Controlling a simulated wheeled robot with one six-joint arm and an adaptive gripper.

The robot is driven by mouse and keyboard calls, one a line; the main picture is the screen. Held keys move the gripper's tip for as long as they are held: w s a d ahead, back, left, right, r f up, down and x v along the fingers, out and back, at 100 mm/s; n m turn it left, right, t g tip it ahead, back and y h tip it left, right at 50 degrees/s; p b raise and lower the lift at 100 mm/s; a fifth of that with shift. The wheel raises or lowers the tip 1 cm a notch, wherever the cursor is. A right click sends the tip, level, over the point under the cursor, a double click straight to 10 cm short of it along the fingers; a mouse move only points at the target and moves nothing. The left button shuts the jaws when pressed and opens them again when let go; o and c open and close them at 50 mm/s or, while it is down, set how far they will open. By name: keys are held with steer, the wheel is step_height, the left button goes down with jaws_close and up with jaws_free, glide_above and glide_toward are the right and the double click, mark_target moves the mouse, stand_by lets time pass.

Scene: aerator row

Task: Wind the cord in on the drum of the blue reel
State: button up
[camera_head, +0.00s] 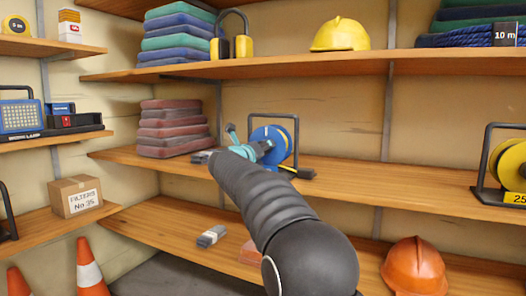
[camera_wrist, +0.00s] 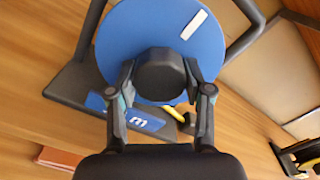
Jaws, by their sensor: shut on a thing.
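The blue reel (camera_head: 269,145) stands on the middle shelf in a dark frame, with a yellow part showing at its right side. In the wrist view its round blue face (camera_wrist: 125,35) fills the upper middle, with a white label on it. A dark round knob (camera_wrist: 160,76) stands out from that face. My gripper (camera_wrist: 160,85) is shut on the knob, one finger on each side. In the head view my gripper (camera_head: 250,150) is in front of the reel and partly hides it. The cord on the drum is mostly hidden; a bit of yellow shows below the disc.
Folded red cloths (camera_head: 175,130) are stacked left of the reel on the same shelf. A yellow reel (camera_head: 512,165) stands at the far right. An orange helmet (camera_head: 415,268) and a small grey block (camera_head: 211,236) lie on the lower shelf. The shelf between the two reels is clear.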

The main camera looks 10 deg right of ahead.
steer(key=o, duration=1.2)
steer(key=shift+a, duration=0.15)
steer(key=shift+c, duration=0.2)
steer(key=shift+s, duration=0.1)
steer(key=v, duration=1.1)
steer(key=shift+s+a, duration=0.15)
steer(key=shift+s, duration=0.1)
